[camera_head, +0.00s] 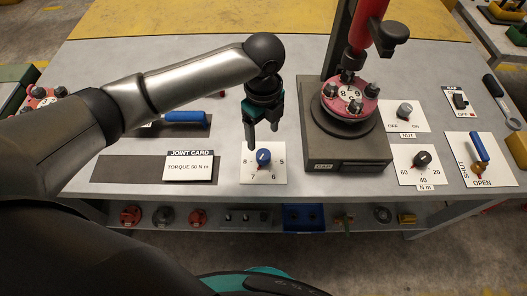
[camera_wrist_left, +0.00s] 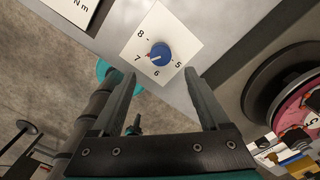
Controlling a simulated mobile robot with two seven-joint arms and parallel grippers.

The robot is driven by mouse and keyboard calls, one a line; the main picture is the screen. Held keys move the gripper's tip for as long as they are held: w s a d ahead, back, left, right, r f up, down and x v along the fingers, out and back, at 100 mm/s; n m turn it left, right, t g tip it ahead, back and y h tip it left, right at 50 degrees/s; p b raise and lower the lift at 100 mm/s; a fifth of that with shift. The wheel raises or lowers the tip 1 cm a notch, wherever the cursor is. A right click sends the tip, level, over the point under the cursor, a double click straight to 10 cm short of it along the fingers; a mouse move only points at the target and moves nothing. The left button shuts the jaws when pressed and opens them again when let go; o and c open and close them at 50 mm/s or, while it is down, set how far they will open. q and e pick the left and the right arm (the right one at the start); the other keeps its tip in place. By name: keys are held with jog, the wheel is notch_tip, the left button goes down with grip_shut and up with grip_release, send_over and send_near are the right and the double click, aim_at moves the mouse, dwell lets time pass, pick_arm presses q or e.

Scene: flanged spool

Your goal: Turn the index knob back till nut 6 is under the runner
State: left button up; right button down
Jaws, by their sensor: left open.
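The blue index knob (camera_head: 263,156) sits on a white plate (camera_head: 276,177) numbered 5 to 8 on the bench front. In the left wrist view the knob (camera_wrist_left: 160,53) has a small red mark that appears to point toward the 7. My left gripper (camera_head: 263,138) is open, with its fingers above and just behind the knob, apart from it. The red flanged spool (camera_head: 367,104) with a white numbered disc stands in a dark fixture. The runner (camera_head: 350,61) stands over its back edge; which nut is under it is hard to tell. My right gripper is out of view.
A torque card (camera_head: 190,167) reading 50 N m lies left of the knob. On the right are the NUT switch (camera_head: 405,110), the N m dial (camera_head: 422,159) and the blue-handled valve (camera_head: 480,147). The fixture base (camera_head: 345,150) stands close right of my gripper.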

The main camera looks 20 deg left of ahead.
aim_at(263, 154)
pick_arm(q)
notch_tip(263, 154, down, 9)
jog(key=shift+f+b, duration=0.15)
jog(key=shift+b, duration=0.45)
jog(key=shift+c, duration=0.3)
grip_shut()
